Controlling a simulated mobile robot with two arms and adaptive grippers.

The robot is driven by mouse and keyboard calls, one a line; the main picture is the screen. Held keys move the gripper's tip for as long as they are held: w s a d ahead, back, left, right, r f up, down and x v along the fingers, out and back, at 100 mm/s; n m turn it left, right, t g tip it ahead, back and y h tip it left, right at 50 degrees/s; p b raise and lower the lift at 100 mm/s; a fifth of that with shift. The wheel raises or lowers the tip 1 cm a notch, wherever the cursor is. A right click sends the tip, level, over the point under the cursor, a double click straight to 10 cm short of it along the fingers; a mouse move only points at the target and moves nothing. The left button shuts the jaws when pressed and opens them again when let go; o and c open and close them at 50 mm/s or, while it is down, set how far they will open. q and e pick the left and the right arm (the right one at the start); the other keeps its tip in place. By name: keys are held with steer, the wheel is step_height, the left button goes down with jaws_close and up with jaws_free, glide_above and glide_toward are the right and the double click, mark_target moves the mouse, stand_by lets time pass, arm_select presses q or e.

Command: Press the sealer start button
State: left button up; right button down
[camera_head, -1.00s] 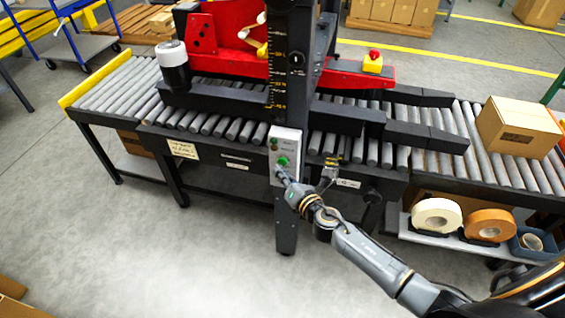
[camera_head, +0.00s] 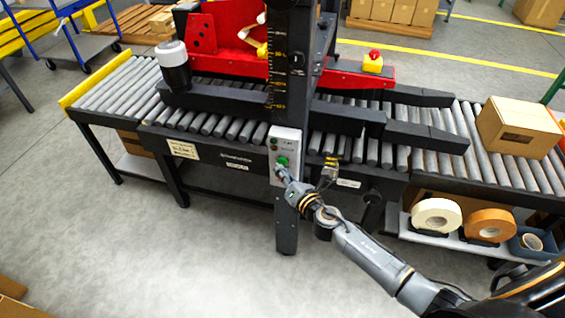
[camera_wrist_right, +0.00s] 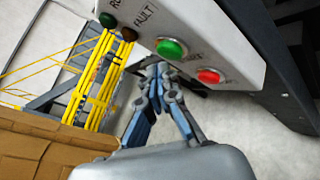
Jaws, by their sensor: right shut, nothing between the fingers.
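A pale control box (camera_head: 285,143) is mounted on the dark front post of the sealer (camera_head: 287,60). The green button (camera_head: 282,160) is on its lower half and shows clearly in the right wrist view (camera_wrist_right: 171,48). In that view a red button (camera_wrist_right: 210,76) sits to its right. My right gripper (camera_head: 281,170) is shut and empty, its tips pointing at the box just below the green button. In the right wrist view the fingertips (camera_wrist_right: 158,70) sit close under the button; I cannot tell whether they touch it. My left gripper is out of view.
Roller conveyors (camera_head: 222,125) run left and right of the post. A cardboard box (camera_head: 518,128) sits on the right rollers. Tape rolls (camera_head: 437,216) lie on a shelf below. A yellow emergency-stop housing (camera_head: 373,63) stands on the red beam.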

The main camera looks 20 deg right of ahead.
steer(key=shift+w+d, duration=0.2)
steer(key=shift+w, duration=0.05)
steer(key=shift+w+d, duration=0.15)
steer(key=shift+w, duration=0.1)
stand_by(0.5)
steer(key=shift+s+a, duration=0.45)
steer(key=shift+s, duration=0.2)
steer(key=s+a, duration=0.2)
steer(key=s, duration=0.1)
steer(key=s+a, duration=0.1)
steer(key=s, duration=0.1)
steer(key=shift+a, duration=0.15)
stand_by(0.4)
stand_by(0.5)
